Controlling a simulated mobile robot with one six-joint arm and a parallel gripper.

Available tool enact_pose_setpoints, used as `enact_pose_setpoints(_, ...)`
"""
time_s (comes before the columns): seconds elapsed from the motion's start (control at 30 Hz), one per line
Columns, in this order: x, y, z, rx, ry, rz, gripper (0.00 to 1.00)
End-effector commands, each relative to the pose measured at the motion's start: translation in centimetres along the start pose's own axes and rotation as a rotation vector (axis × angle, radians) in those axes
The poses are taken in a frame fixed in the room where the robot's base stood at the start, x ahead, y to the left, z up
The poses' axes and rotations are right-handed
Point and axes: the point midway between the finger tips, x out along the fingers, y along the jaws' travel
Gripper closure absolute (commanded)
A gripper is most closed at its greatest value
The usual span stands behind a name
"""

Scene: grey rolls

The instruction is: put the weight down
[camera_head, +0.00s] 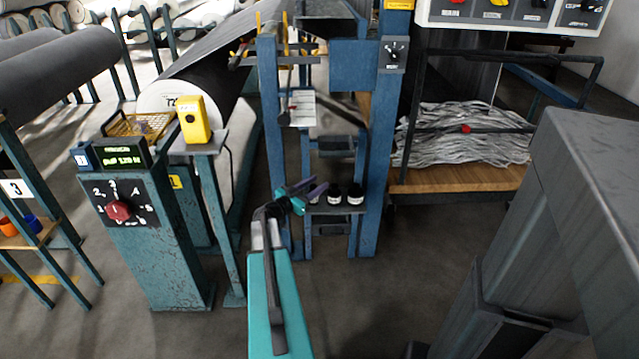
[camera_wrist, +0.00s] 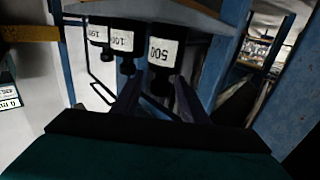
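Three black weights with white labels stand in a row on a small shelf (camera_head: 335,210) of the blue machine in the head view. The middle weight (camera_head: 334,196) and the right weight (camera_head: 355,195) show clearly; the left one is partly hidden by my gripper (camera_head: 312,190). The wrist view is upside down and shows the 500 weight (camera_wrist: 162,50) closest, with the 100 weight (camera_wrist: 122,41) and a smaller one (camera_wrist: 98,34) beside it. My gripper (camera_wrist: 159,82) is open, its dark fingers apart on either side of the 500 weight's knob. The 500 weight appears to rest on the shelf.
Blue uprights (camera_head: 369,150) flank the shelf closely. A teal control pedestal (camera_head: 155,240) with a red knob and a yellow device (camera_head: 193,119) stand left. A cart with grey strips (camera_head: 465,140) is at right. The floor in front is clear.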

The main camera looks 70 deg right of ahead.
Motion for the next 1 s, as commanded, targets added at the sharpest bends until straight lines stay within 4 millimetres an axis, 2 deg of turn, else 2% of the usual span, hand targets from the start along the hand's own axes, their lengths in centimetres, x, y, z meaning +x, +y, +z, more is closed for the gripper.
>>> enact_pose_setpoints(0.3,-5.3,0.1,-0.2,-0.001,0.000,-0.002,0.60)
enact_pose_setpoints(0.5,-8.0,0.0,-0.1,-0.001,-0.001,-0.002,0.60)
enact_pose_setpoints(0.7,-9.4,0.1,-0.1,-0.001,0.000,0.000,0.60)
enact_pose_setpoints(1.0,-9.6,0.0,0.0,0.000,0.000,0.000,0.60)
